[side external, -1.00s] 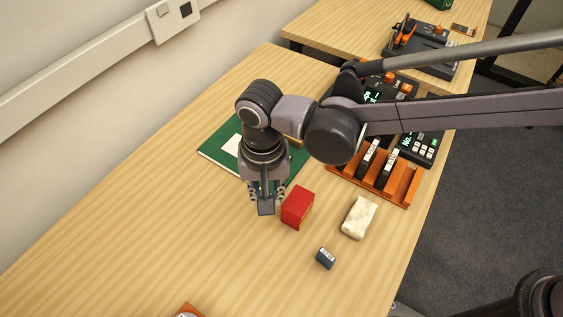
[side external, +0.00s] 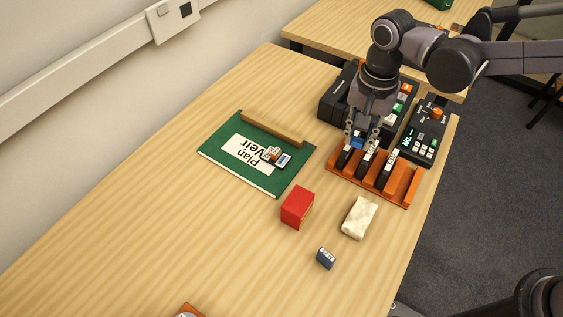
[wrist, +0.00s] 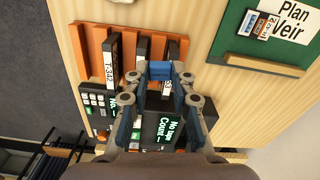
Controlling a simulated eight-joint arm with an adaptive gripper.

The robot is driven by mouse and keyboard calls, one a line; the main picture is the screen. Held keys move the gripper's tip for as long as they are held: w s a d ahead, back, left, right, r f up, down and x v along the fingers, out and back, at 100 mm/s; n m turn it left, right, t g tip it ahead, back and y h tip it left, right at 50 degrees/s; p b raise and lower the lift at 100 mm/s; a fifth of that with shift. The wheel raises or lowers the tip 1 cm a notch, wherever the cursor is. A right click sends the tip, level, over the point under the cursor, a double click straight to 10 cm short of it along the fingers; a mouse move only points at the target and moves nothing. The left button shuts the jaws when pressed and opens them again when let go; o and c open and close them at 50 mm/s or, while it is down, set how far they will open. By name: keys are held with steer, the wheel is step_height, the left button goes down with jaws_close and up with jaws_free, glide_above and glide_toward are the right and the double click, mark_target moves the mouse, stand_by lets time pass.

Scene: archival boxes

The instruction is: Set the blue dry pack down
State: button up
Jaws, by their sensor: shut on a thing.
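My gripper (side external: 361,137) is over the left end of the orange rack (side external: 404,200). It is shut on a small blue block, which I take for the blue dry pack (side external: 357,142). In the wrist view the blue pack (wrist: 160,69) sits between the two fingertips (wrist: 160,76), above a dark upright piece in the rack. The fingers hide its sides. I cannot tell whether the pack touches the rack or the piece under it.
Black labelled pieces (side external: 387,168) stand in the rack. Black devices, one a keypad unit (side external: 424,140), stand behind it. A green folder (side external: 220,148) with small cards lies left. A red box (side external: 297,208), a cream block (side external: 359,217) and a dark blue box (side external: 326,258) stand in front.

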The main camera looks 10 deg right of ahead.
steer(key=d+m, duration=0.1)
steer(key=d, duration=0.2)
glide_above(317, 185)
step_height(317, 185, down, 7)
steer(key=shift+f, duration=2.05)
steer(key=shift+f, duration=0.15)
steer(key=o, duration=0.8)
